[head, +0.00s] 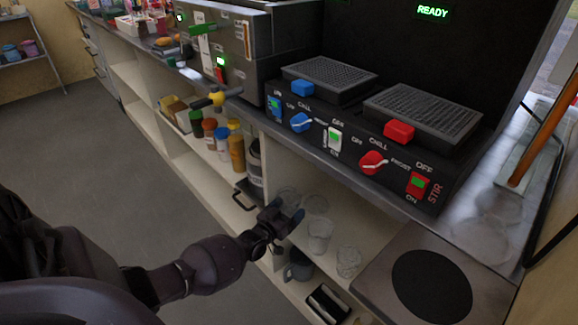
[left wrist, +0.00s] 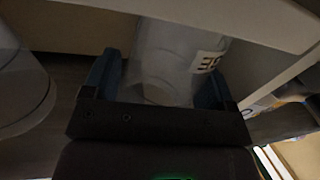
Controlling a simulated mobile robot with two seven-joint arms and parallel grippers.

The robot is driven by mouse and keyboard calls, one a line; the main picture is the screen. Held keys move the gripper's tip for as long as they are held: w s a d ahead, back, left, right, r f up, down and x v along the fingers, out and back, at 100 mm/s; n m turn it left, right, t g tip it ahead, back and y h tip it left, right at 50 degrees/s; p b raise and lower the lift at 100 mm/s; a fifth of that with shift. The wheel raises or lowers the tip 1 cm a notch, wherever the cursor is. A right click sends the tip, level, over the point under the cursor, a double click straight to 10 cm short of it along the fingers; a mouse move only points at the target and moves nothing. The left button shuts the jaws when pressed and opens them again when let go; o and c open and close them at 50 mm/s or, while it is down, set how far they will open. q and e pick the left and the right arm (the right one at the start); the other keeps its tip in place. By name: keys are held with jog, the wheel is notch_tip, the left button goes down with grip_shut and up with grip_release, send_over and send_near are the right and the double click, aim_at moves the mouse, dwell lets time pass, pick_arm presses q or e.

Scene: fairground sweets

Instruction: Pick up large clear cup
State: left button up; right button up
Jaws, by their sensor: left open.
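Several clear cups stand on the shelf under the counter in the head view: one at the back (head: 287,196), one beside it (head: 317,204), a tall one nearer (head: 320,236) and another to the right (head: 348,262). I cannot tell for sure which is the large one. My left gripper (head: 284,216) is open at the back cup. In the left wrist view a clear, see-through cup (left wrist: 165,65) shows between the open blue fingers (left wrist: 160,85), with a gap visible. Another clear cup (left wrist: 22,95) is at the left edge. My right gripper is not in view.
A grey labelled canister (head: 256,165) stands just behind the gripper, with several bottles (head: 222,142) farther left. A dark mug (head: 299,265) is on a lower shelf. The counter with the black machine (head: 340,140) overhangs the shelf. The floor at left is clear.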

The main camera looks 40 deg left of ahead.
pick_arm(q)
jog(key=c, duration=0.6)
